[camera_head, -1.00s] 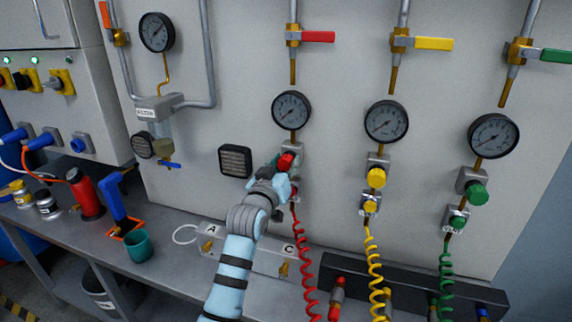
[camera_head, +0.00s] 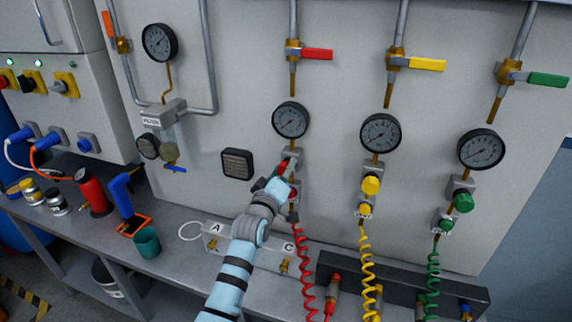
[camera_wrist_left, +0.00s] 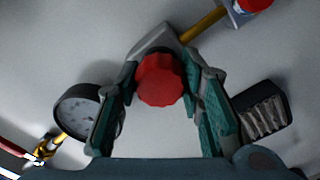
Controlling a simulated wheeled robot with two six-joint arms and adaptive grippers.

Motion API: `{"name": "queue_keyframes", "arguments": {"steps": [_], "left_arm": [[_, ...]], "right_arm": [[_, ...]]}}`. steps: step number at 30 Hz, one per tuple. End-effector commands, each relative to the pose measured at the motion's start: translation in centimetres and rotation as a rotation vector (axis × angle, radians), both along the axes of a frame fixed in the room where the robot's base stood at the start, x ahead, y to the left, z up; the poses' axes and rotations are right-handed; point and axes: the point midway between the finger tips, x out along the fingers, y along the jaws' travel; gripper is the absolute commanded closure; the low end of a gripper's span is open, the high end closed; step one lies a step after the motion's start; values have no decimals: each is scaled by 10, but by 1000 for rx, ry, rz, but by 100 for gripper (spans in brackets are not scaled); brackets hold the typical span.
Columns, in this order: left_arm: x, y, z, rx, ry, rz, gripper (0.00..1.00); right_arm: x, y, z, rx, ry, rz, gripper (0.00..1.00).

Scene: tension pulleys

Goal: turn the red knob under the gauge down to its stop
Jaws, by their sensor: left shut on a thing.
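The red knob (camera_head: 282,168) sits on a grey block below the left gauge (camera_head: 290,120) of the row of three, mostly hidden behind my left gripper (camera_head: 281,179). In the left wrist view the ridged red knob (camera_wrist_left: 161,80) is between the two teal-padded fingers of the left gripper (camera_wrist_left: 160,76), which is shut on it. The gauge also shows at the left of that view (camera_wrist_left: 78,106). The knob's stop cannot be made out. My right gripper is not in view.
A red lever valve (camera_head: 316,54) is above the gauge. A red fitting and coiled red hose (camera_head: 303,262) hang below the knob. A square dark vent (camera_head: 237,164) is left of the gripper. Yellow (camera_head: 371,184) and green (camera_head: 463,201) knobs are to the right. A bench runs below.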

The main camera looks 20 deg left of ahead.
Motion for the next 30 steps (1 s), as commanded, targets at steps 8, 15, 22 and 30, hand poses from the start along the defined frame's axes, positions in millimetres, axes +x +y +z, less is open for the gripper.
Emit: {"name": "queue_keyframes", "arguments": {"steps": [8,15,22,30], "left_arm": [[0,0,1,-61,3,1,93],[0,0,0,-67,3,0,93],[0,0,0,-67,3,0,51],[0,0,0,-66,3,0,45]], "right_arm": [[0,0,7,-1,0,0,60],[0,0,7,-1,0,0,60],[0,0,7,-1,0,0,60],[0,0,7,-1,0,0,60]]}}
